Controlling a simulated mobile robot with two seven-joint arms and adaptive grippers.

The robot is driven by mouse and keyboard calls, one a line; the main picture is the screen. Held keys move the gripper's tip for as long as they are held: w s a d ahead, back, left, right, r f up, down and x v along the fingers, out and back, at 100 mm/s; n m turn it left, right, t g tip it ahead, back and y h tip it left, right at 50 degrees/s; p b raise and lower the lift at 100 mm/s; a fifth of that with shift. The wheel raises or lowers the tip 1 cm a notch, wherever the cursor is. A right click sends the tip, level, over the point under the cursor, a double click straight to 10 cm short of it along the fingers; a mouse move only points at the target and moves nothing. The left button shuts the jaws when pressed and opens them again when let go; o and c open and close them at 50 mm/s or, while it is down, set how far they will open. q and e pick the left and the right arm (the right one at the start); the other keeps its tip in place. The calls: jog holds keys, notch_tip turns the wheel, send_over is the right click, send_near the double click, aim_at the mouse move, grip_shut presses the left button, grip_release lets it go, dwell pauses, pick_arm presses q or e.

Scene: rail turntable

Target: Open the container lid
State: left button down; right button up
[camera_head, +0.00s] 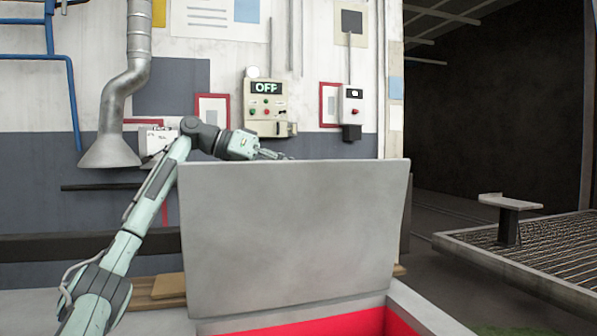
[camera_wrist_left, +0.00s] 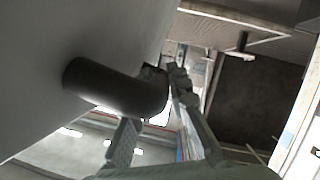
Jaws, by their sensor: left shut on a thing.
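The grey container lid (camera_head: 295,240) stands raised, almost upright, in the middle of the head view. Below it, part of the container's red interior (camera_head: 320,323) and its pale rim (camera_head: 425,312) show. My left arm reaches up along the lid's left side, and my left gripper (camera_head: 275,155) is at the lid's top edge, partly hidden behind it. In the left wrist view a dark curved handle (camera_wrist_left: 112,88) sticks out from the lid's pale face (camera_wrist_left: 70,45). My left gripper (camera_wrist_left: 158,98) is shut on this handle near its bend. My right gripper is in neither view.
A wall with an OFF panel (camera_head: 266,108) and a small switch box (camera_head: 351,108) stands behind the lid. A bent metal duct (camera_head: 137,75) hangs at the left. A metal grate platform (camera_head: 540,250) is at the right, with open dark floor beside it.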

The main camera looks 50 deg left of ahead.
pick_arm(q)
jog(key=c, duration=1.7)
grip_release()
jog(key=shift+f, duration=0.1)
jog(key=v, duration=1.2)
